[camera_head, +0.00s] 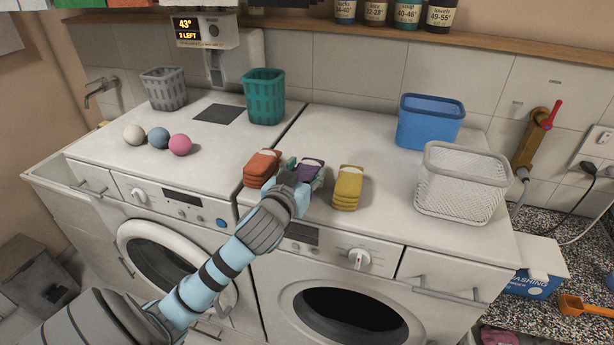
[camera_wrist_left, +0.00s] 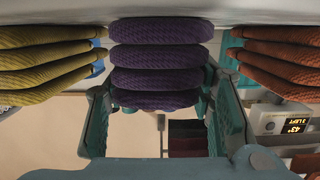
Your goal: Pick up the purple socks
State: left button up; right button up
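The purple socks (camera_head: 309,167) are a folded stack on the right washing machine's top, between an orange stack (camera_head: 262,168) and a yellow stack (camera_head: 348,188). My left gripper (camera_head: 303,172) is at the purple stack and partly covers it in the head view. In the left wrist view, which looks upside down, the purple stack (camera_wrist_left: 160,55) rests against the white top. The teal fingers of my left gripper (camera_wrist_left: 160,98) are spread, one on each side of it. I cannot tell whether they touch it. My right gripper is not in view.
A blue basket (camera_head: 430,122) and a white mesh basket (camera_head: 462,184) stand on the right. A green basket (camera_head: 264,97) and a grey basket (camera_head: 164,89) stand at the back left, with several balls (camera_head: 158,138) nearby. The machine top behind the stacks is clear.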

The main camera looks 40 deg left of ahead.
aim_at(305, 172)
pick_arm(q)
jog(key=c, duration=0.4)
jog(key=shift+w, duration=0.1)
jog(key=shift+r, duration=0.15)
notch_tip(305, 172, up, 20)
